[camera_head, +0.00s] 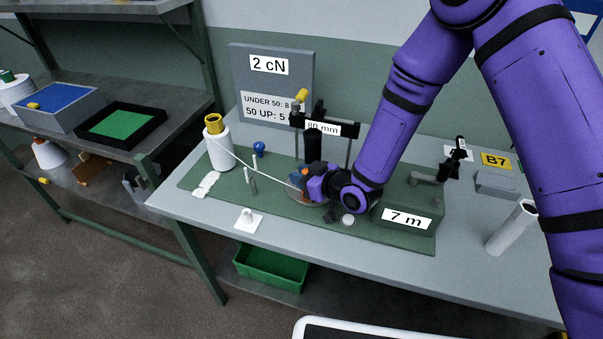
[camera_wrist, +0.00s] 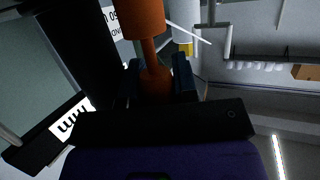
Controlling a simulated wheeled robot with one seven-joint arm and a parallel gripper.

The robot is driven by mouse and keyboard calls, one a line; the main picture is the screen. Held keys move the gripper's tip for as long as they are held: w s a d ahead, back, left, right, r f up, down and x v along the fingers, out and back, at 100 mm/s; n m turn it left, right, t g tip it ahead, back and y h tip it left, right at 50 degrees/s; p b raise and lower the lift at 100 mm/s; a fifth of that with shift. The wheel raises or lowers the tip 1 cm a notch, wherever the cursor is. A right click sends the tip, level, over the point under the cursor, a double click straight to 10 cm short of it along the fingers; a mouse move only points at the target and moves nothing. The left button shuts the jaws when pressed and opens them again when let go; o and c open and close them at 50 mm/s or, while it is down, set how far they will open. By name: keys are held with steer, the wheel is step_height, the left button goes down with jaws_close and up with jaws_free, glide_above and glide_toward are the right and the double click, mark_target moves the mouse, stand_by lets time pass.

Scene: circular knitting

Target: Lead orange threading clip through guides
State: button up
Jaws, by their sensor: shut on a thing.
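My gripper (camera_head: 307,184) is low over the green base plate (camera_head: 392,236). It is shut on the orange threading clip (camera_wrist: 150,50), which stands between the dark fingertips in the wrist view. In the head view only a little orange of the clip (camera_head: 304,171) shows. A white thread runs from the white yarn cone (camera_head: 217,152) with a yellow top to my gripper. Thin pale posts (camera_head: 253,181), possibly guides, stand on the plate beside the thread; I cannot tell whether it passes through them. A blue-knobbed post (camera_head: 258,147) stands behind.
A black cylinder unit with an "80 mm" sign (camera_head: 323,128) stands just behind my gripper. A green block labelled "7 m" (camera_head: 404,217) is to its right. A grey "2 cN" board (camera_head: 271,82) stands at the back. A white cylinder (camera_head: 511,228) is at the right. The front table strip is mostly clear.

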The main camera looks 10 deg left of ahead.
steer(key=shift+f, duration=0.2)
stand_by(0.3)
steer(key=o, duration=0.9)
steer(key=v, duration=1)
steer(key=shift+s+d+r, duration=0.2)
steer(key=shift+s+d, duration=0.05)
steer(key=shift+s, duration=0.05)
